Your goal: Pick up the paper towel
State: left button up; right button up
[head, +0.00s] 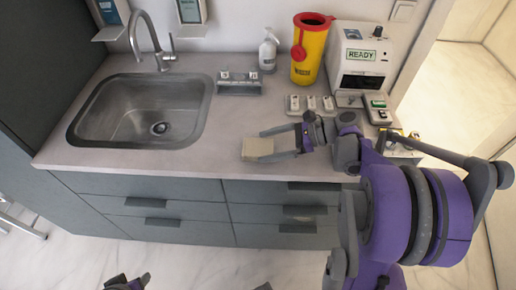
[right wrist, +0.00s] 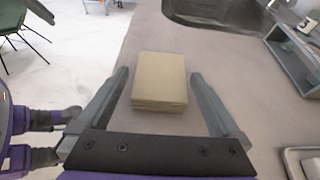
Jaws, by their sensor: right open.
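The paper towel (head: 257,147) is a beige folded stack lying flat on the counter, near its front edge and right of the sink. It also shows in the right wrist view (right wrist: 159,78), between the two fingers. My right gripper (head: 278,144) is open, with a finger on either side of the stack. In the right wrist view a gap shows between each finger and the stack. Only small grey and purple parts show at the bottom edge of the head view, perhaps of my left gripper (head: 128,284); its jaws cannot be made out.
The sink (head: 140,110) with its faucet (head: 160,45) is at left. Small white items (head: 310,104) lie near the machine.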

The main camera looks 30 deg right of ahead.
aim_at(257, 147)
jog(key=x, duration=0.4)
jog(key=shift+w, duration=0.1)
jog(key=shift+r, duration=0.1)
jog(key=c, duration=1.2)
